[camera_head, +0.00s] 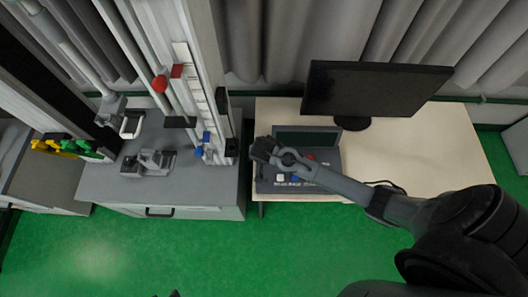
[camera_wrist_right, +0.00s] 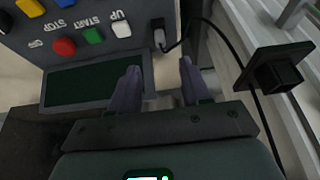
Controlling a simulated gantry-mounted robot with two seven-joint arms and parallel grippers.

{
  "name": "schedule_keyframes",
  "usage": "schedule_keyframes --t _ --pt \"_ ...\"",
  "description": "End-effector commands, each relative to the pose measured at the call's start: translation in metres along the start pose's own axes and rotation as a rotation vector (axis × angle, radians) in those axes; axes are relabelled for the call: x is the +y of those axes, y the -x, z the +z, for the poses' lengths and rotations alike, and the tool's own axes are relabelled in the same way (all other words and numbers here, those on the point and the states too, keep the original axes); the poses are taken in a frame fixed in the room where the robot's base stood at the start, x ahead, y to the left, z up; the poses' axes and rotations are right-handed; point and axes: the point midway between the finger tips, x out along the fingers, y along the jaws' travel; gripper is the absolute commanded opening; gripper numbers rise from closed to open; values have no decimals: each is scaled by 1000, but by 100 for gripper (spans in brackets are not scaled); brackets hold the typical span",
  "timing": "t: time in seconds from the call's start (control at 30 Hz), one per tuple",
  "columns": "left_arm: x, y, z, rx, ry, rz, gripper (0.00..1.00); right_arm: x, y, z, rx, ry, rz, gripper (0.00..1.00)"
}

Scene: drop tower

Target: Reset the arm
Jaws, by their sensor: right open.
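My right arm (camera_head: 345,185) reaches in from the right in the head view. Its gripper (camera_head: 262,148) is over the left edge of the control box (camera_head: 265,185), partly covering it. In the right wrist view, the gripper (camera_wrist_right: 162,85) is open and empty, its two dark fingers apart beside the box's dark screen (camera_wrist_right: 90,82). The box shows a white UP button (camera_wrist_right: 121,29), a green START button (camera_wrist_right: 93,35), a red STOP button (camera_wrist_right: 64,47) and other buttons. My left gripper cannot be made out.
The control box stands on a pale desk (camera_head: 430,150) with a monitor (camera_head: 370,90). The grey drop tower bench (camera_head: 205,190) stands to the left across a narrow gap, with upright rails above it. A black cable (camera_wrist_right: 232,45) runs close by in the wrist view.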

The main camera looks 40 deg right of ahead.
Motion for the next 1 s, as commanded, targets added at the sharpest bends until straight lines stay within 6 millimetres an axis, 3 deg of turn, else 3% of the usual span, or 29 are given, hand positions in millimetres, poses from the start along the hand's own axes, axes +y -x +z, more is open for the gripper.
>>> schedule_keyframes --t 0.37,0.47,0.57,0.67,0.8,0.9,1.0 --pt "-1 4 -1 -1 -2 -2 43 4 2 6 -10 3 8 47" --pt "-2 13 -4 -2 -5 -4 43 16 3 26 -47 11 27 47" --pt "-3 32 -10 -3 -8 -7 43 35 13 63 -115 9 48 47" --pt "-4 56 -18 -3 -11 -8 43 48 51 102 -186 -20 23 47" --pt "-6 93 -29 -1 -12 -9 43 65 142 131 -257 47 -64 47" --pt "-6 110 -35 3 -11 -10 43 77 205 125 -248 192 -145 47" --pt "-6 113 -36 3 -11 -9 43 82 248 107 -192 364 -213 47"
